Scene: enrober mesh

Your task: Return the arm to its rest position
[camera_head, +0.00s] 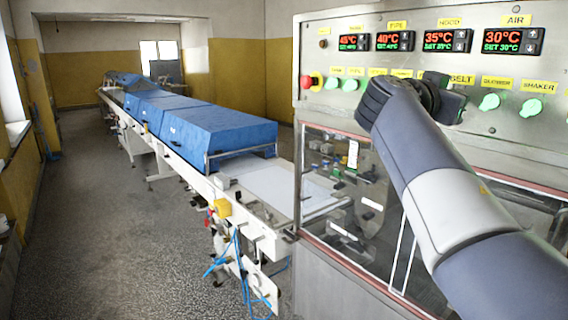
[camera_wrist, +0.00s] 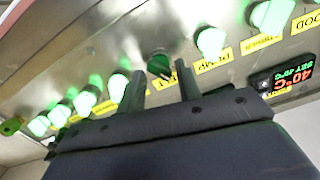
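My arm crosses the right side of the head view, raised in front of the control panel (camera_head: 500,130). My gripper (camera_wrist: 162,86) has its two dark fingers apart in the wrist view, with nothing held between them. A dark knob (camera_wrist: 160,66) shows just beyond and between the fingertips; whether they touch it I cannot tell. In the head view the gripper (camera_head: 447,102) is in front of the panel by the BELT label (camera_head: 462,79), and my wrist hides the knob there.
Lit green knobs (camera_head: 489,102) flank the gripper in a row. A red button (camera_head: 308,82) is at the panel's left. Red temperature displays (camera_head: 448,40) are above. A glazed cabinet (camera_head: 340,215) is below. A conveyor with blue covers (camera_head: 215,130) runs back; grey floor (camera_head: 90,210) is clear at left.

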